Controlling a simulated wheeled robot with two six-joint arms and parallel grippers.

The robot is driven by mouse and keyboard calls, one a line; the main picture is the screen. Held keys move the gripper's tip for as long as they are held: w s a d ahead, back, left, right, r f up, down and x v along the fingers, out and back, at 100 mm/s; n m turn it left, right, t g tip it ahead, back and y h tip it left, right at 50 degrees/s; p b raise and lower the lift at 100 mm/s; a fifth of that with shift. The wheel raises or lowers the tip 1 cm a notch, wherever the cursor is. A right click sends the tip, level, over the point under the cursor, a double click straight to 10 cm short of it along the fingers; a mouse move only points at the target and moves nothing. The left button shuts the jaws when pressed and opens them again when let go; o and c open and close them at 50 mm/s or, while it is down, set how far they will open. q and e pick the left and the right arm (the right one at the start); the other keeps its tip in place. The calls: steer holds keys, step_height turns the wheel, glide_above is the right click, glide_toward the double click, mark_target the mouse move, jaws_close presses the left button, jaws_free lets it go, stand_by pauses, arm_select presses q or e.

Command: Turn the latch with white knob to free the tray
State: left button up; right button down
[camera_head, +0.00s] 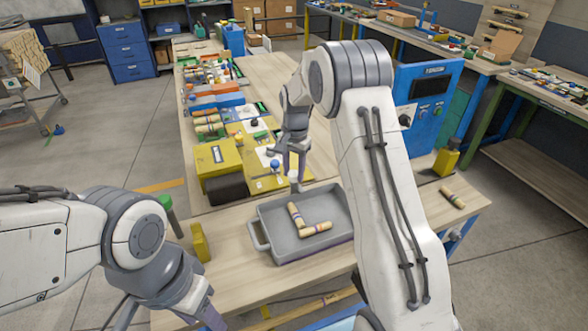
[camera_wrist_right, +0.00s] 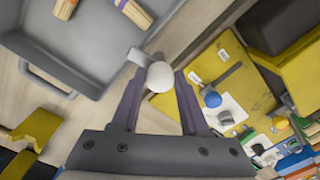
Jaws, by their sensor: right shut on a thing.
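The grey tray (camera_head: 262,216) lies on the wooden bench with its handle at the left and turned wooden pieces (camera_head: 316,229) inside. The white knob (camera_head: 294,175) stands at the tray's far edge. In the right wrist view the white knob (camera_wrist_right: 159,76) sits between my fingers, and a short grey latch bar (camera_wrist_right: 139,56) reaches from it to the tray rim. My right gripper (camera_head: 293,168) is shut on the knob; its fingers also show in the wrist view (camera_wrist_right: 160,90). My left gripper (camera_head: 208,314) hangs low at the left front, its fingertips unclear.
A yellow fixture (camera_head: 222,172) with a black roller (camera_head: 226,189) and a yellow panel with a blue knob (camera_head: 275,164) stand behind the tray. A yellow block (camera_head: 200,243) lies left of the tray. A blue machine (camera_head: 428,95) stands at the right.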

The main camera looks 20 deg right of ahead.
steer(key=n+p, duration=0.1)
steer(key=n, duration=0.2)
steer(key=shift+d+r+n, duration=0.1)
steer(key=shift+r+n, duration=0.05)
steer(key=shift+n, duration=0.15)
steer(key=n+p, duration=0.1)
steer(key=n, duration=0.3)
steer(key=shift+n, duration=0.3)
steer(key=n, duration=0.3)
steer(key=shift+w+n+p, duration=0.1)
steer(key=shift+n+p, duration=0.2)
steer(key=shift+p, duration=0.1)
steer(key=shift+n, duration=2)
steer(key=shift+c, duration=2.1)
jaws_free()
steer(key=shift+g, duration=0.3)
